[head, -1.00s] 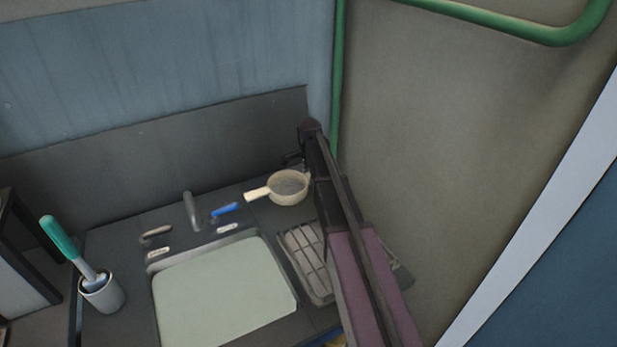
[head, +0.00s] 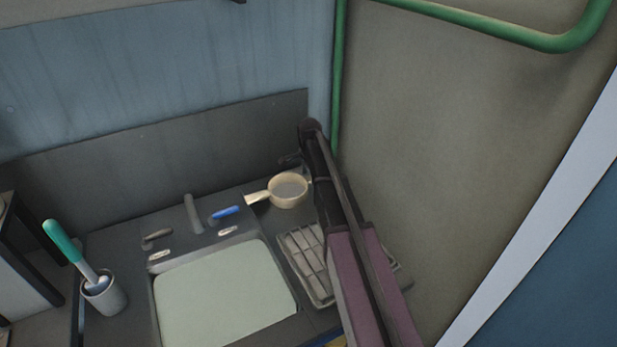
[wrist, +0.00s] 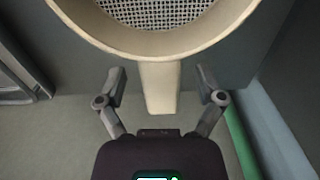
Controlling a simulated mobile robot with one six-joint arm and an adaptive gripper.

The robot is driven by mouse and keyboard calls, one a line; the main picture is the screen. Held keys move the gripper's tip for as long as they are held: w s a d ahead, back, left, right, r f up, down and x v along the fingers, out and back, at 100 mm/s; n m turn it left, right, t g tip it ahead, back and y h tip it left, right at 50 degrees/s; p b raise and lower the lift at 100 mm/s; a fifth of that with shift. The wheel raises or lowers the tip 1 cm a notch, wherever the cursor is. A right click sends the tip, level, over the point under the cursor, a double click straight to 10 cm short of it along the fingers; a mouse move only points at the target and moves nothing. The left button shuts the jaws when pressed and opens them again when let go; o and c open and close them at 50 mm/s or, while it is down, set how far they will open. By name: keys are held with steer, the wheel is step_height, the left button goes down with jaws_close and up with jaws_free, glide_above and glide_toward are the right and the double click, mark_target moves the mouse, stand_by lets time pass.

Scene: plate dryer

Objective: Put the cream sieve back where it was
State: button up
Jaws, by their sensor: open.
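The cream sieve (head: 272,194) is on the dark counter right of the sink, near the back, with its long handle pointing left. In the wrist view the sieve (wrist: 162,45) fills the top, with its mesh and round rim showing. A short cream grip piece sticks out from the rim toward my gripper (wrist: 160,78). My gripper is open, with one finger on each side of this piece and a visible gap at both sides. In the head view my arm hides most of the gripper, at the sieve's right side.
A grey ribbed rack (head: 304,262) lies in front of the sieve, partly behind my arm. The sink has a pale green cover (head: 225,295). A tap (head: 193,213) and a blue-handled item (head: 224,212) stand behind it. A cup with a teal brush (head: 104,298) is at left. A wall rises at right.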

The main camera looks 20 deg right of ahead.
step_height(320, 180, up, 11)
steer(key=p, duration=1)
stand_by(0.7)
steer(key=s+a+n, duration=0.4)
steer(key=s+n, duration=0.4)
steer(key=s, duration=0.6)
steer(key=s+a+n, duration=0.4)
steer(key=s+n, duration=0.3)
steer(key=s, duration=0.7)
steer(key=shift+n, duration=0.4)
steer(key=shift+w, duration=0.1)
steer(key=c, duration=0.4)
steer(key=shift+a, duration=0.1)
